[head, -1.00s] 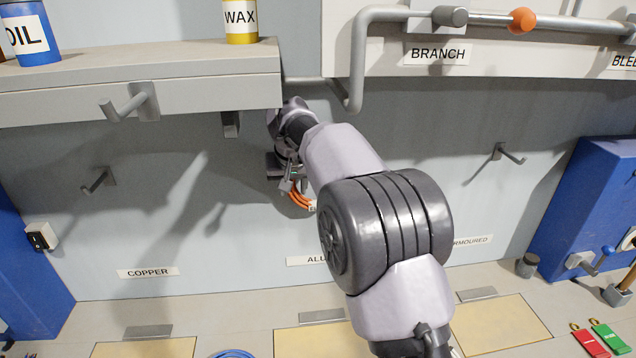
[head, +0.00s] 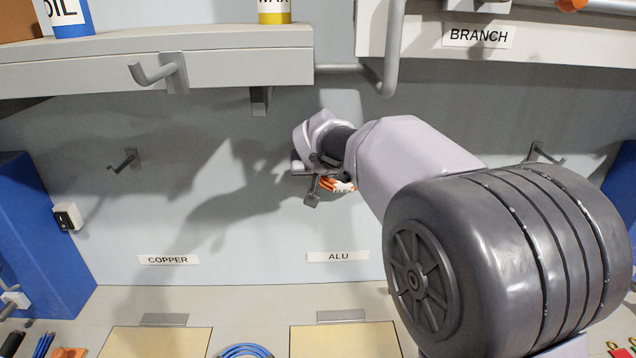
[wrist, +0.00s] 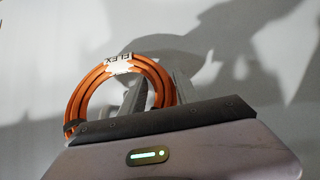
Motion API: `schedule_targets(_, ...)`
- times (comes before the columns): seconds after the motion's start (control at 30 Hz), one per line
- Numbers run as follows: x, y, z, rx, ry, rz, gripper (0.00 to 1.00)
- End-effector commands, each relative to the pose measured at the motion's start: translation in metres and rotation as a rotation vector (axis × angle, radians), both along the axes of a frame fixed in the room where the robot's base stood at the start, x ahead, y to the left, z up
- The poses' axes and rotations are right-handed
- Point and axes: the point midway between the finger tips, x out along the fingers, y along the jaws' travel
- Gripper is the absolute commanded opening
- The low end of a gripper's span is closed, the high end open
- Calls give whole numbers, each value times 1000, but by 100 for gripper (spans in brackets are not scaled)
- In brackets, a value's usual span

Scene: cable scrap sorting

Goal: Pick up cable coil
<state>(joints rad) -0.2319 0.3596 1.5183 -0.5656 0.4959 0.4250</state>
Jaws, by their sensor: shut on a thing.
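An orange cable coil (wrist: 80,98) with a white tag reading FLEX shows in the wrist view. It is a round ring standing in front of the grey wall, and its lower part is hidden behind my gripper's body. My gripper (wrist: 157,90) is shut on the coil at its right side. In the head view, my gripper (head: 310,190) is up in front of the wall, clear of the bench. Only a small part of the orange coil (head: 328,184) shows there, beside the gripper and partly hidden by my arm.
Hooks stick out at the left wall (head: 124,161), the shelf front (head: 155,73) and the right wall (head: 543,154). The shelf (head: 200,68) and a grey pipe (head: 389,60) are above my gripper. A blue coil (head: 245,351) lies on the bench below the COPPER (head: 168,260) and ALU (head: 338,257) labels.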

Motion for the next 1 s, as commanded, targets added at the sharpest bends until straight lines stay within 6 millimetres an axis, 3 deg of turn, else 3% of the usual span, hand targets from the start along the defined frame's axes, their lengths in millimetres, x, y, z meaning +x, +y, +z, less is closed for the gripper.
schedule_targets(0.03,-4,0,18,2,-2,-1,0)
schedule_targets(0.13,-11,0,39,2,-1,-1,0)
schedule_targets(0.27,-44,0,34,1,1,1,0)
schedule_targets(0.63,-173,0,34,1,0,2,0)
schedule_targets(0.73,-186,-1,52,1,105,-5,0)
schedule_targets(1.0,-218,-1,57,0,338,-3,0)
